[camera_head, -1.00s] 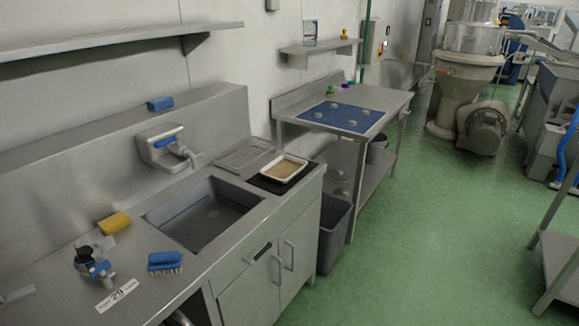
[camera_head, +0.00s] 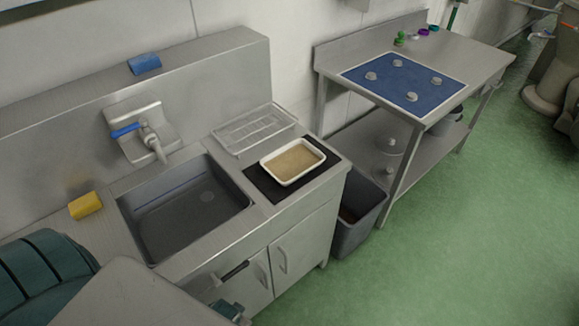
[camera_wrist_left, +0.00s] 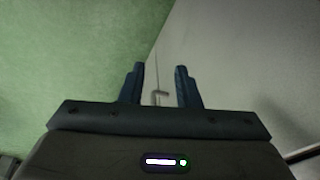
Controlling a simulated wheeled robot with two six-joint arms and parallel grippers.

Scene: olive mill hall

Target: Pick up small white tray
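The small white tray (camera_head: 278,178) has a white rim and a tan inside. It lies flat on a black mat (camera_head: 262,190) on the counter right of the sink, with nothing touching it from above. My left arm comes in at the lower left of the head view, and what seems to be its fingers show at the bottom edge, low in front of the cabinet and away from the tray. In the left wrist view my left gripper (camera_wrist_left: 159,70) is open and empty, facing a cabinet front with a handle. My right gripper is not in view.
A sink (camera_head: 185,208) with a wall tap (camera_head: 145,135) lies left of the tray. A wire rack (camera_head: 253,128) sits just behind it. A bin (camera_head: 358,215) and a table with a blue mat (camera_head: 402,83) stand to the right. Green floor is clear in front.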

